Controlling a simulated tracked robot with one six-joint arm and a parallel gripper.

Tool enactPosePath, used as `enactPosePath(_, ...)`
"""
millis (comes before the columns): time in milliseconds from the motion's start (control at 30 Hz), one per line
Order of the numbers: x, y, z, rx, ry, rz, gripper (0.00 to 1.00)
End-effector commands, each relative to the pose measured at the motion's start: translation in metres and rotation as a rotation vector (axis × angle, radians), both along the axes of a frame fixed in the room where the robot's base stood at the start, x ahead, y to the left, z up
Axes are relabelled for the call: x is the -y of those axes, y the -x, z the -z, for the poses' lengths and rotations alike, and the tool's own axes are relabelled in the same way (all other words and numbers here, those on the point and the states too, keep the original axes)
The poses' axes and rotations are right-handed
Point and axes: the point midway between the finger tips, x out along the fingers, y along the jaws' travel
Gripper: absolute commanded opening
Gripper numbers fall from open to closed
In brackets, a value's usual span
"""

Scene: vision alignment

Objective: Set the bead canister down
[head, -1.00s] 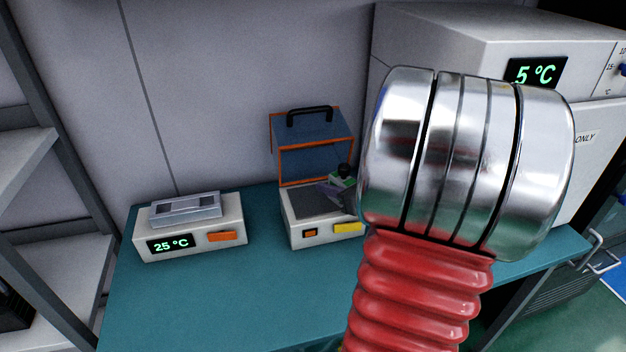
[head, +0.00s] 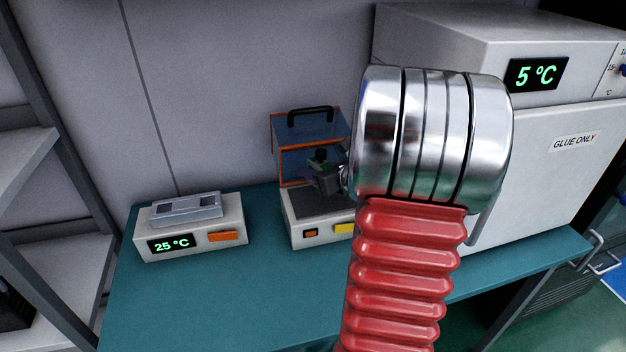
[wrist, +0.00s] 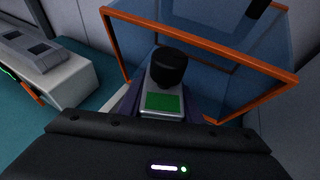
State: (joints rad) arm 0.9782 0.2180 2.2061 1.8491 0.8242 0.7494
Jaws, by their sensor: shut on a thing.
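The bead canister (head: 320,160) has a black cap and a green label in the wrist view (wrist: 168,70). My gripper (head: 324,180) is shut on it and holds it upright, in front of the raised lid and seemingly above the dark plate of the white device (head: 306,202). The canister's lower part is hidden by my gripper, so I cannot tell the exact gap to the plate. My arm hides the right side of the device.
The device's clear blue lid with orange edges (head: 282,150) stands open behind the canister. A white 25 °C block (head: 195,236) sits to the left on the teal bench (head: 200,300). A "GLUE ONLY" cabinet (head: 545,170) stands at the right. The bench front is clear.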

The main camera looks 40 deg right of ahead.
Motion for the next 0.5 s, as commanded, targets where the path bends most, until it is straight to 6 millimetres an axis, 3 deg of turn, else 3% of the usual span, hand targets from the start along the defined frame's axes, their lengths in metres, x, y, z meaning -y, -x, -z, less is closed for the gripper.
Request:
enactPosePath(33, 0.000, 0.002, 0.012, -0.005, -0.007, 0.002, 0.03)
enactPosePath(200, 0.000, 0.003, 0.031, -0.004, -0.006, 0.003, 0.03)
enactPosePath(500, 0.000, 0.003, 0.033, -0.003, -0.002, 0.003, 0.03)
